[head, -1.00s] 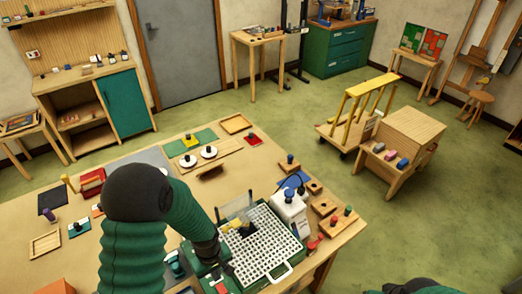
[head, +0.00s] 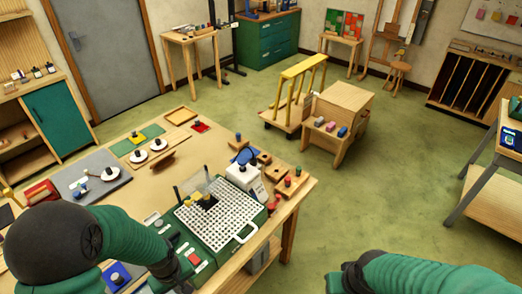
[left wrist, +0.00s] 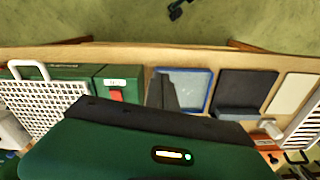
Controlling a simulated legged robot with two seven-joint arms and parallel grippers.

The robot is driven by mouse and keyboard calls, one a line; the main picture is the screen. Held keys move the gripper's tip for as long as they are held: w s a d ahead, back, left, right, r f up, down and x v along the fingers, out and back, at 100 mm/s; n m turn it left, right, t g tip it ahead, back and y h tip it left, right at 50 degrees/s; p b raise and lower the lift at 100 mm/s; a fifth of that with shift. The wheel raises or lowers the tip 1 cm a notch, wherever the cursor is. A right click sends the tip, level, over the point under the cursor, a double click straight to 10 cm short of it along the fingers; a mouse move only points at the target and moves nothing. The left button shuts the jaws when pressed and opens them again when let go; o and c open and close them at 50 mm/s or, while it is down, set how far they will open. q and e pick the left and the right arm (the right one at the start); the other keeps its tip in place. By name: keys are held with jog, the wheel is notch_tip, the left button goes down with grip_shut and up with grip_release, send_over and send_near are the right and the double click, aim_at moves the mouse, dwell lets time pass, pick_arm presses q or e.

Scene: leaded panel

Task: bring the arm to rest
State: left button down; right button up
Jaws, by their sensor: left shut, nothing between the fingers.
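My left arm comes in from the left in the head view, bent low over the bench's near side. Its gripper is cut off or hidden at the bottom edge there. In the left wrist view the dark fingers of my left gripper (left wrist: 163,94) point away over the bench, shut and empty. Below them is the green gripper housing with a small lit strip. My right arm shows at the bottom right of the head view, over the floor; its gripper is not seen.
The wooden bench (head: 215,150) holds a green machine with a white grid top (head: 222,212), close to my left arm. A white bottle (head: 240,176) stands beside it. In the wrist view a blue-rimmed tray (left wrist: 190,85) and a dark mat (left wrist: 245,90) lie near the bench edge.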

pick_arm(q)
jog(key=s+d+f+m+t+b, duration=0.2)
jog(key=s+f+m+b, duration=0.3)
jog(key=b, duration=0.9)
jog(key=d+m, duration=0.1)
jog(key=m, duration=0.1)
jog(key=shift+d+m, duration=0.3)
jog(key=shift+d, duration=0.1)
jog(key=shift+s+r, duration=0.1)
